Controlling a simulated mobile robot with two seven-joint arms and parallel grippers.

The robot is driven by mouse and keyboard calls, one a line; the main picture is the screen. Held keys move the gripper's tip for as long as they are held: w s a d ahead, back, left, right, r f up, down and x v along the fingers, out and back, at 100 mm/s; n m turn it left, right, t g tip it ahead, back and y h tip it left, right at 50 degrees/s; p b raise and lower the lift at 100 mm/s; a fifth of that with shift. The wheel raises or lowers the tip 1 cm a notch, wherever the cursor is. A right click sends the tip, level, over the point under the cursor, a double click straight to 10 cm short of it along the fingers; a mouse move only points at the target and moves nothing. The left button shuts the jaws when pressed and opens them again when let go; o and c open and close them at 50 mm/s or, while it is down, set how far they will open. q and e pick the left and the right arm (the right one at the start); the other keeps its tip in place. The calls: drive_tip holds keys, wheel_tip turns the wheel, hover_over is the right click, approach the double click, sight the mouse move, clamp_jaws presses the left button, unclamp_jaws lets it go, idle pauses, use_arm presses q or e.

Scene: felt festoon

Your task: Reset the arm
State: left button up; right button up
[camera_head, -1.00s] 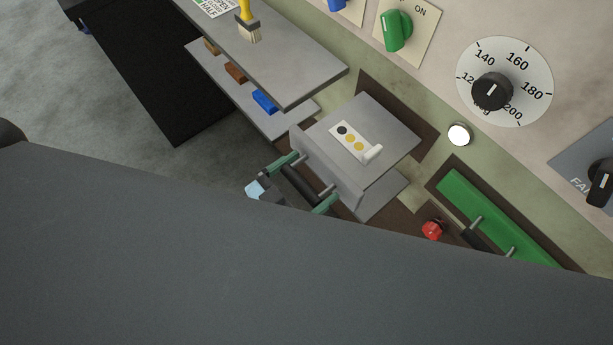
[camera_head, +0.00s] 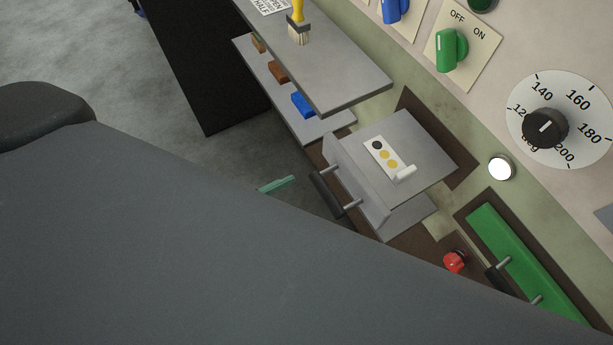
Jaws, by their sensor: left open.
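My left gripper shows as a single green fingertip (camera_head: 277,185) beside the edge of my large dark arm, which covers the lower left of the head view. The rest of the gripper is hidden behind that arm. The gripper is open, and the visible fingertip is apart from the black bar handle (camera_head: 327,194) on the grey drawer-like box (camera_head: 424,141). Nothing shows held at that fingertip. My right gripper is not in view.
A grey shelf (camera_head: 350,83) holds a yellow-handled brush (camera_head: 298,25); blocks, including a blue one (camera_head: 303,104), sit on the lower shelf. A red knob (camera_head: 455,261), green panel (camera_head: 525,262), white button (camera_head: 501,167) and black dial (camera_head: 545,128) are at right.

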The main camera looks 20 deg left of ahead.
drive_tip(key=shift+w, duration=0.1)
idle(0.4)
use_arm(q)
drive_tip(key=s+a+f+n+g+y+p, duration=0.2)
drive_tip(key=s+a+f+g+y+p, duration=0.1)
drive_tip(key=s+f, duration=0.3)
drive_tip(key=s+a+f+n+g+y+p, duration=0.2)
drive_tip(key=s+a+f+n+y+p, duration=0.1)
drive_tip(key=s+a+f+y, duration=0.2)
drive_tip(key=s, duration=0.2)
drive_tip(key=shift+s+f+g+y+p, duration=0.3)
drive_tip(key=shift+f+g, duration=0.05)
drive_tip(key=shift+g, duration=0.05)
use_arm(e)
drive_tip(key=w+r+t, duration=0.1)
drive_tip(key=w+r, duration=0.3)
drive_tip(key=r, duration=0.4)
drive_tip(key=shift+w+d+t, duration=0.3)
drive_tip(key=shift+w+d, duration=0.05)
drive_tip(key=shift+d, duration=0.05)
use_arm(q)
drive_tip(key=shift+a, duration=0.1)
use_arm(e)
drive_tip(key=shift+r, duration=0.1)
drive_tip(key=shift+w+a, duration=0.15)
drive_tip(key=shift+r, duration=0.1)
